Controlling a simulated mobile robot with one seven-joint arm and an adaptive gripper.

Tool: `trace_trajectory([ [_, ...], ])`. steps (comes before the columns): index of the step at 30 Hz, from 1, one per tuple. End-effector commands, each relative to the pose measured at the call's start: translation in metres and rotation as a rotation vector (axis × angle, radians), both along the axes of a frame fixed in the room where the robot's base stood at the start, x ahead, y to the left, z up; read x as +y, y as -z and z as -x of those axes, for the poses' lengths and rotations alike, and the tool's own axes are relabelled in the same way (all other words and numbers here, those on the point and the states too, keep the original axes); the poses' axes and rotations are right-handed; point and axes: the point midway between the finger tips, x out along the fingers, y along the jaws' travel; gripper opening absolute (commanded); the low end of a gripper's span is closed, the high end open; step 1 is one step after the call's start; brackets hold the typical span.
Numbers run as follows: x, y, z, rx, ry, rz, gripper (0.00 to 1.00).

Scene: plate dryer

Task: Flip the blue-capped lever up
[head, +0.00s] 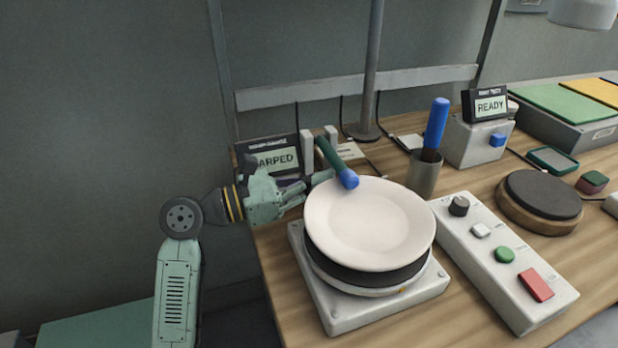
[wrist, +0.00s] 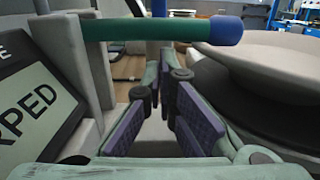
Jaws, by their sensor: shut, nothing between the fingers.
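The lever (head: 330,154) has a dark green shaft and a blue cap (head: 349,180). It leans out from two grey posts (head: 307,146) behind the plate, and its cap is low, over or against the plate's back rim. In the wrist view the green shaft (wrist: 150,29) runs level across the top, with the blue cap (wrist: 226,30) at its right end. My gripper (head: 318,180) is left of the plate, with its fingertips close to the lever. In the wrist view my fingers (wrist: 165,78) are shut and empty, below the shaft in the picture. Contact cannot be told.
A white plate (head: 368,222) rests on a round dark base on a white box (head: 345,318). A cup (head: 425,176) with a blue-handled tool and a control panel (head: 478,262) stand to the right.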

Motion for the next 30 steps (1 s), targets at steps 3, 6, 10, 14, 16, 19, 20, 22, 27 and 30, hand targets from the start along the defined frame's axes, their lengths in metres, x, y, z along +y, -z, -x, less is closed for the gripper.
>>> trace_trajectory([
  [3, -0.0001, 0.0004, 0.0001, 0.000, 0.000, 0.000, 0.00],
  [6, 0.0000, 0.0004, 0.0001, 0.000, 0.000, 0.000, 0.00],
  [10, 0.0002, 0.0016, 0.0000, 0.004, 0.000, 0.000, 0.00],
  [14, 0.0010, 0.0039, -0.0006, 0.021, 0.000, 0.004, 0.00],
  [16, 0.0012, 0.0032, -0.0008, 0.035, 0.000, 0.008, 0.00],
  [19, 0.0014, 0.0001, -0.0010, 0.046, -0.001, 0.014, 0.00],
  [20, 0.0015, -0.0001, -0.0010, 0.050, -0.001, 0.015, 0.00],
  [22, 0.0018, -0.0007, -0.0011, 0.057, -0.002, 0.018, 0.00],
  [27, 0.0018, -0.0022, -0.0011, 0.073, -0.002, 0.026, 0.00],
  [30, 0.0012, -0.0034, -0.0009, 0.086, -0.001, 0.030, 0.00],
])
